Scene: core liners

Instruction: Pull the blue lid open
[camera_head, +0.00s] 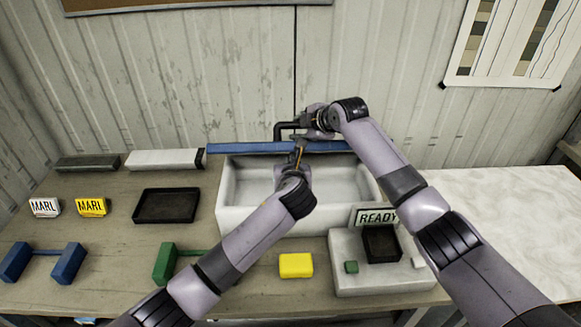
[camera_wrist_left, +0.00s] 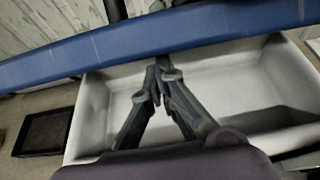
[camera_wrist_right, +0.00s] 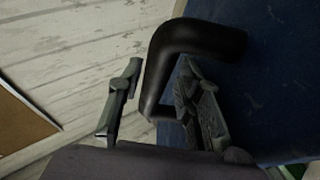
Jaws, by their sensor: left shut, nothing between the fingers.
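The blue lid (camera_head: 240,148) shows as a narrow blue bar across the back of the white box (camera_head: 228,205), whose empty inside is in view. In the left wrist view the lid (camera_wrist_left: 70,62) crosses above the box's back part. A black handle (camera_head: 280,129) stands on the lid's far side. My right gripper (camera_wrist_right: 158,85) is open, with a leg of the handle (camera_wrist_right: 165,60) between its fingers and a gap at the left finger. My left gripper (camera_wrist_left: 160,72) is shut and empty over the box, its tips close to the lid's edge; contact is unclear.
A black tray (camera_head: 167,205) lies left of the box. A yellow block (camera_head: 296,265) and a white unit (camera_head: 350,283) with a READY sign (camera_head: 376,217) stand in front. Green (camera_head: 165,264) and blue (camera_head: 68,262) dumbbell-shaped pieces lie front left. The wall is close behind.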

